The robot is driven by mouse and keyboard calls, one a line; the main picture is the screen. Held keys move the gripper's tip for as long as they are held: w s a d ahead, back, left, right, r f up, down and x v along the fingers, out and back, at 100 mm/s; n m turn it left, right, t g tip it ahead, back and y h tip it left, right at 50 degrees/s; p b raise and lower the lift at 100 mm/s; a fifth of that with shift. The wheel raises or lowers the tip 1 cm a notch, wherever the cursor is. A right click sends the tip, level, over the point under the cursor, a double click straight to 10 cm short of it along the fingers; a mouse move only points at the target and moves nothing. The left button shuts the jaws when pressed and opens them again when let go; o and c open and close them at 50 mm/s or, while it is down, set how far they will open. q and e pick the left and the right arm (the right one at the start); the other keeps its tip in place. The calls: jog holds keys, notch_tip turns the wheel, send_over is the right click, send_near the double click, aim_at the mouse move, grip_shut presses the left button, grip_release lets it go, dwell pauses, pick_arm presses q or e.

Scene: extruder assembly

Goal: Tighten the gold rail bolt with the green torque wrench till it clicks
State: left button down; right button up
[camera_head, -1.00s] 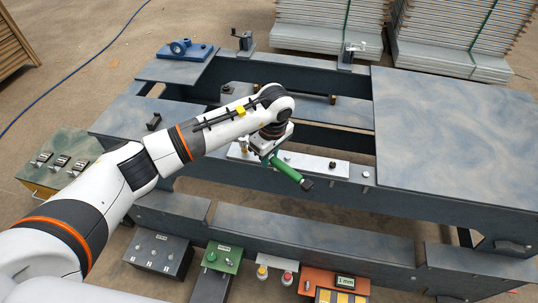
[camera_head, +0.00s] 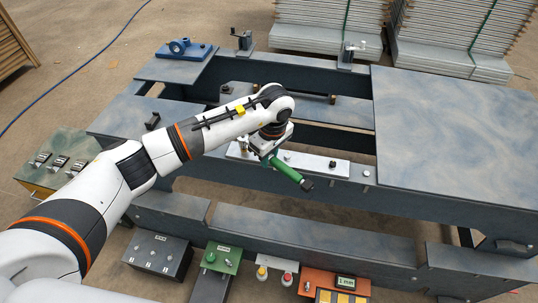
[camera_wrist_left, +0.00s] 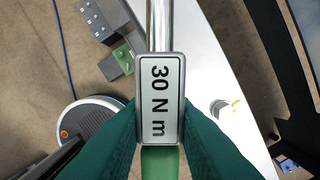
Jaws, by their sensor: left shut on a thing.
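The green torque wrench (camera_head: 288,170) is in my left gripper (camera_head: 268,153), over the front beam of the frame. Its green handle slants down to the right, ending in a dark tip. In the left wrist view, my left gripper's teal fingers (camera_wrist_left: 161,125) are shut around the wrench at its "30 N m" label (camera_wrist_left: 160,100), and the silver shaft (camera_wrist_left: 160,25) runs up out of view. My right gripper is out of view.
A dark bolt (camera_head: 332,164) stands on the rail's right part. A broad dark plate (camera_head: 470,130) covers the frame's right side. A blue fixture (camera_head: 186,50) sits at the back left.

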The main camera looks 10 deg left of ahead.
pick_arm(q)
jog(key=shift+f+b, duration=0.8)
jog(key=shift+f, duration=0.15)
jog(key=s+a+m+b, duration=0.4)
jog(key=a+m+b, duration=0.1)
jog(key=m, duration=0.4)
jog(key=shift+s+a+h, duration=0.2)
jog(key=shift+a+h, duration=0.1)
jog(key=shift+a, duration=0.5)
dwell(0.8)
jog(key=shift+w+d+b, duration=0.1)
jog(key=shift+d+b, duration=0.2)
jog(key=shift+r+b, duration=0.5)
jog(key=shift+r, duration=0.05)
dwell(1.1)
jog(key=shift+r, duration=0.25)
